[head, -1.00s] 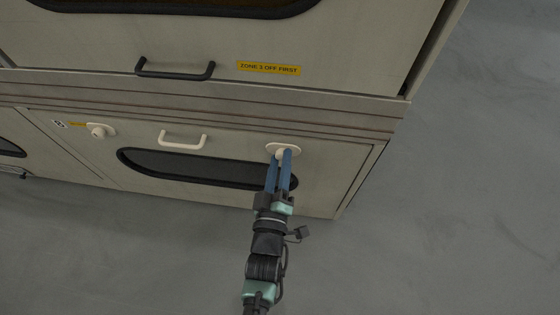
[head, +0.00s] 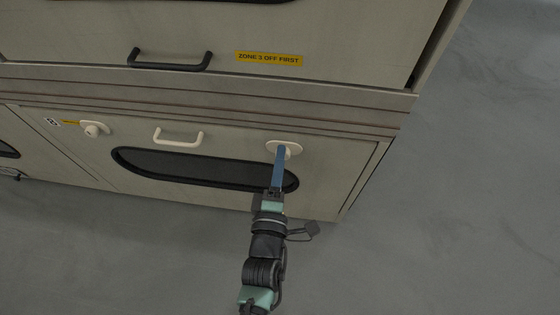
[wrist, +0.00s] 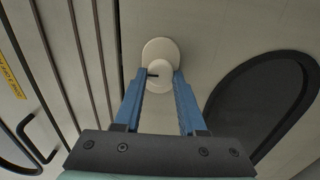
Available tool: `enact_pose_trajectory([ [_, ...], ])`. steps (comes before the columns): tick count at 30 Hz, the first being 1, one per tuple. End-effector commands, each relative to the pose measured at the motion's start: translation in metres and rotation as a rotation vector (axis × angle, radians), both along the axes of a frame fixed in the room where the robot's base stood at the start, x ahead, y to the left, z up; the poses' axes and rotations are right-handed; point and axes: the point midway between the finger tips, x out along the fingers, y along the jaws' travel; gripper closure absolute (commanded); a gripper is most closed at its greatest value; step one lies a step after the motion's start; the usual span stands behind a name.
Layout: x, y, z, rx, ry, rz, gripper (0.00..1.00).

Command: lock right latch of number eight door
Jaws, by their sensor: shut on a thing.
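The lower door (head: 228,190) is beige with a dark oval window and a pale handle (head: 179,137). Its right latch (head: 289,146) is a cream knob on an oval plate, near the door's upper right corner. In the wrist view the latch knob (wrist: 161,77) has a dark mark on its left part. My gripper (head: 279,153) reaches up to this latch, its blue fingers one behind the other in the head view. In the wrist view the gripper (wrist: 160,75) has a finger on each side of the knob, shut on it. The fingers partly hide the knob in the head view.
A similar left latch (head: 93,130) sits near the door's upper left, beside a small yellow label and a number plate too small to read. Above is another door with a black handle (head: 169,62) and a yellow "ZONE 3 OFF FIRST" label (head: 269,59). Grey floor (head: 460,190) lies clear at right.

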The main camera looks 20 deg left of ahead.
Motion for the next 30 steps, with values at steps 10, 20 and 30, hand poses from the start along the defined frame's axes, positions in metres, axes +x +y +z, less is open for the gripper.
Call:
enact_pose_trajectory([
  [10,-0.0004,-0.0001,-0.0008,-0.027,-0.006,0.0,1.0],
  [20,-0.0003,-0.0002,-0.0007,-0.026,-0.006,0.0,0.38],
  [30,-0.0006,-0.0002,-0.0002,-0.023,-0.006,0.0,0.3],
])
